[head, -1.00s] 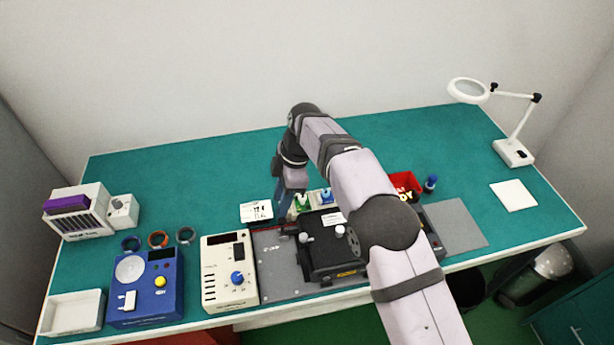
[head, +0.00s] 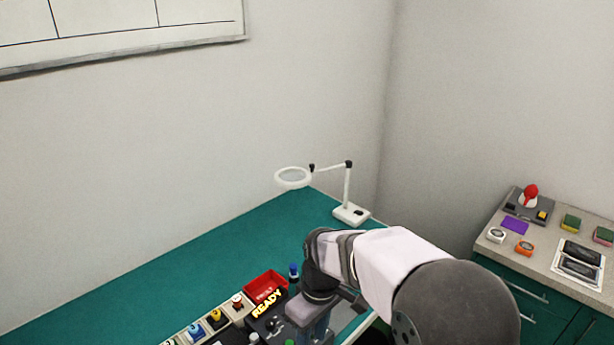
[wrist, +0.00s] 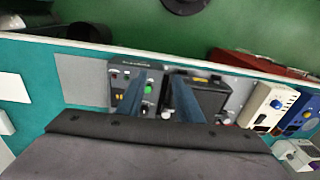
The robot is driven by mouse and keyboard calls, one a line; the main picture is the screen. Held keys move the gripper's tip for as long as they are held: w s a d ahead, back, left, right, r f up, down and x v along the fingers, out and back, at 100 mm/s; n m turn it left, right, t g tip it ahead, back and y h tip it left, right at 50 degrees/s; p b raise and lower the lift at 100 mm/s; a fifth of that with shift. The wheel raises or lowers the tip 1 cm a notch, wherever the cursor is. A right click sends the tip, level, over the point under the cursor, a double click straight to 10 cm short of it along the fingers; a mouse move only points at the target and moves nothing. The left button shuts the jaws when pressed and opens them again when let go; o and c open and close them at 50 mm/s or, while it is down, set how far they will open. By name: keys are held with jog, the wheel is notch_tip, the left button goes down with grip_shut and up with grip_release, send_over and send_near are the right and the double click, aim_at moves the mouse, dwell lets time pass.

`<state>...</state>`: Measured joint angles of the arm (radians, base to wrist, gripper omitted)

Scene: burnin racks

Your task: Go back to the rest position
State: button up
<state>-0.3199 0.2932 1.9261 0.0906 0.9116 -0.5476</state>
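My gripper (head: 318,328) hangs at the bottom of the head view, over the near part of the teal bench (head: 215,265), in front of the black box with a lit READY sign (head: 267,303). In the wrist view its two blue fingers (wrist: 159,95) stand apart with nothing held between them. Behind them show a panel with a green button (wrist: 148,88) and a black fixture (wrist: 212,97), both beyond the fingers. The fingertips are partly cut off in the head view.
A red bin (head: 266,284), a blue-capped bottle (head: 294,272) and a magnifier lamp (head: 350,214) stand on the bench. A grey side counter (head: 480,247) with small items is at right. A cream box (wrist: 268,106) and blue box (wrist: 304,117) show in the wrist view.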

jog(key=s+d+f+m, duration=0.3)
jog(key=s+d+m, duration=0.6)
jog(key=s+d, duration=0.5)
jog(key=shift+f+h+b, duration=0.25)
jog(key=shift+h+b, duration=0.1)
jog(key=shift+h, duration=0.05)
